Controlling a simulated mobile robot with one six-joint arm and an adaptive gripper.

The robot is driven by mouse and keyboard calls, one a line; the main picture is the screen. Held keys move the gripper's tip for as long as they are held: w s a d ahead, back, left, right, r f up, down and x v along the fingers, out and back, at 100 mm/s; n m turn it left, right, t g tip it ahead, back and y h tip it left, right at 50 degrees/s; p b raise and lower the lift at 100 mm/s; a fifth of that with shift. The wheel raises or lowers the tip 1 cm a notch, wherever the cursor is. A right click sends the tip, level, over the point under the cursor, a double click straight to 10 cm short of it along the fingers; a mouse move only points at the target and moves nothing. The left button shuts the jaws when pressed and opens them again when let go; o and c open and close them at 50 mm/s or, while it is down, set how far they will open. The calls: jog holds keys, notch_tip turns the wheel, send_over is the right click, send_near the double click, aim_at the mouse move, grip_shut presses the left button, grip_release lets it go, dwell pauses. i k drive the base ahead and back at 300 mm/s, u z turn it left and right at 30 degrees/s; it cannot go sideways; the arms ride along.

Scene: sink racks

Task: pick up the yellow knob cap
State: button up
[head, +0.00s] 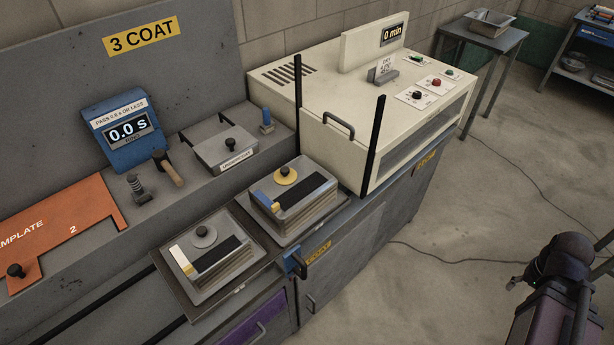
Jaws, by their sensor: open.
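The yellow knob cap (287,176) is a round yellow disc with a small dark centre. It sits on top of the right-hand stack of grey plates (304,212), near its back edge and behind a black strip. The stack also has a small yellow block at its left corner. My gripper (514,284) seems to show as small dark parts at the lower right, beside my dark arm joint. It is open, over the floor area, well to the right of the cap and apart from it. Its fingers are small and partly hidden.
A similar stack with a grey knob (204,237) stands to the left. A lidded grey box (227,148) lies behind. Black upright posts (375,145) stand near the cream oven (350,105). An orange template (60,230) is at left. The floor at right is mostly clear.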

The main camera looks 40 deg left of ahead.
aim_at(284, 175)
jog(key=z, duration=0.1)
jog(key=k, duration=1.3)
jog(key=u, duration=1.4)
jog(key=i, duration=1)
jog(key=z, duration=0.1)
